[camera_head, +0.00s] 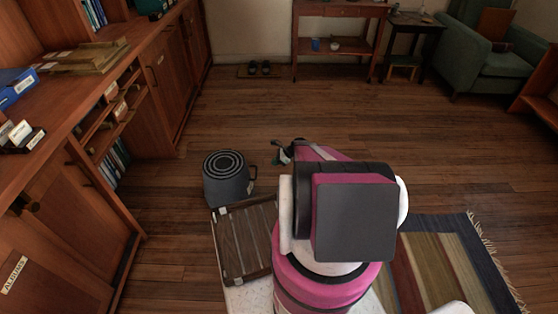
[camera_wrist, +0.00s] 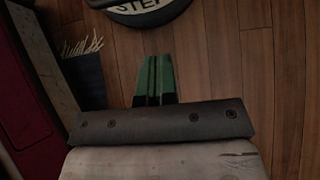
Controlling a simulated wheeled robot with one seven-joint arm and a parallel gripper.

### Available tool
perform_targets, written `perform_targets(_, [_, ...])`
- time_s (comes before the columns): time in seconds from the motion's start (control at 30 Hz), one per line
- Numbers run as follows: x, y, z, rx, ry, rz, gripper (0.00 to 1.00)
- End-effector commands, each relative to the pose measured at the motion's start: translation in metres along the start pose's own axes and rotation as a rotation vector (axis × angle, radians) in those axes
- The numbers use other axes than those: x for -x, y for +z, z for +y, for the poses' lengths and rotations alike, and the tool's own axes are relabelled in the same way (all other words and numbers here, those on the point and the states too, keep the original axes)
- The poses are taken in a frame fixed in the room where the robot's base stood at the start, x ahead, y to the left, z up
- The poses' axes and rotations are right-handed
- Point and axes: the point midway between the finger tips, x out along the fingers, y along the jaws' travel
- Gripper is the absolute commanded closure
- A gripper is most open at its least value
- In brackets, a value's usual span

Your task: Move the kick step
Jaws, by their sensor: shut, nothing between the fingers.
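The kick step (camera_head: 227,178) is a dark grey round step with pale rings on its top and a small loop at its right side. It stands upright on the wood floor, left of my arm. In the wrist view, part of a dark round thing with a pale patch lettered "STEP" (camera_wrist: 150,14) shows at the top edge, probably the kick step. My gripper (camera_head: 283,153) is to the right of the kick step and apart from it. Its green fingers (camera_wrist: 155,75) are together with nothing between them. My arm hides part of the floor behind it.
Wooden cabinets (camera_head: 85,205) line the left side. A striped rug (camera_head: 440,265) lies at the lower right. A red-brown table (camera_head: 341,10), a dark side table (camera_head: 414,22) and a green armchair (camera_head: 490,62) stand at the back. The floor between is mostly clear; shoes (camera_head: 260,67) sit by the wall.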

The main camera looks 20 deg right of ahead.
Motion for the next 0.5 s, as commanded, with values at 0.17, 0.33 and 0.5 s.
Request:
perform_targets(0.17, [-0.036, -0.001, -0.001, 0.002, 0.002, 0.001, 1.00])
perform_targets(0.33, [-0.058, 0.011, 0.000, 0.004, 0.001, 0.001, 1.00])
perform_targets(0.5, [-0.070, 0.023, 0.000, 0.004, 0.001, 0.001, 1.00])
